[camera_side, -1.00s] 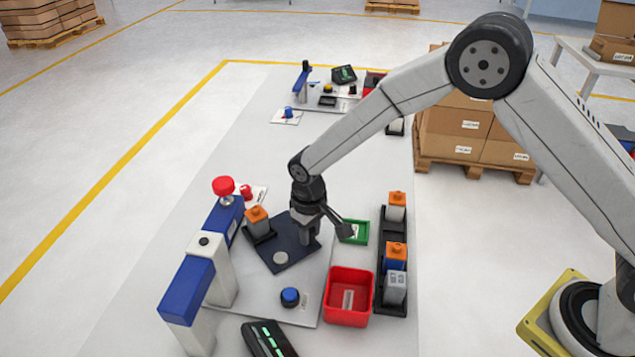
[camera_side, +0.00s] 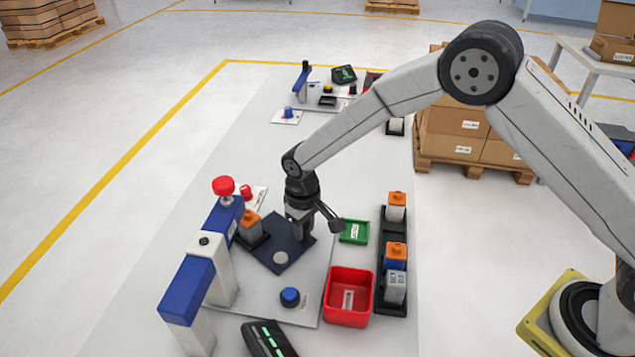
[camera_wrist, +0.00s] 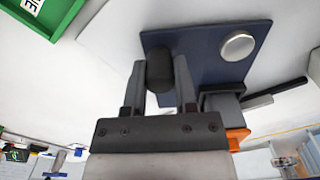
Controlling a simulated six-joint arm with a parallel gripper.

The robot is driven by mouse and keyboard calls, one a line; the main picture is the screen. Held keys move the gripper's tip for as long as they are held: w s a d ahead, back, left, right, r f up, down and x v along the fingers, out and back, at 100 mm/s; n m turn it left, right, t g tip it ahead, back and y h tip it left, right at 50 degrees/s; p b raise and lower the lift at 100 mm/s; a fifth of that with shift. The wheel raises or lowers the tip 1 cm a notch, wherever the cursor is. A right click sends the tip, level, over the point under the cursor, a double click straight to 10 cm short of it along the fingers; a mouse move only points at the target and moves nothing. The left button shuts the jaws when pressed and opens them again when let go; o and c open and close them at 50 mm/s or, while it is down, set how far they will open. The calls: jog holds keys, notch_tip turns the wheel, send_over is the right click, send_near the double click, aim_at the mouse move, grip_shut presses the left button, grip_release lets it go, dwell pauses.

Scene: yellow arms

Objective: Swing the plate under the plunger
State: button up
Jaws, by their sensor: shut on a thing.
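The dark navy plate (camera_side: 264,252) lies on a light grey base and also shows in the wrist view (camera_wrist: 205,62). A silver round disc (camera_side: 281,258) sits near one corner. A block with an orange top (camera_side: 249,219) stands in a black holder at the plate's left end, close to the blue press arm. The plunger's red knob (camera_side: 223,186) rises above the far end of that arm; its lower end is hidden. My gripper (camera_side: 297,234) is over the plate's right corner, its fingers shut on a dark upright knob (camera_wrist: 160,70).
A red bin (camera_side: 348,298), a green tray (camera_side: 354,232) and a black rack (camera_side: 392,302) with several blocks stand to the right. A blue button (camera_side: 290,297) is in front of the plate. The white press column (camera_side: 222,280) stands at left.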

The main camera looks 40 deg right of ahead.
aim_at(287, 234)
jog(key=shift+w, duration=0.2)
jog(key=shift+w+a, duration=0.35)
jog(key=shift+w, duration=0.3)
jog(key=shift+w+a, duration=0.7)
jog(key=shift+a, duration=0.05)
jog(key=shift+o, duration=0.2)
jog(key=shift+w+a+f, duration=0.1)
jog(key=shift+a, duration=0.1)
dwell(0.4)
jog(key=o, duration=0.6)
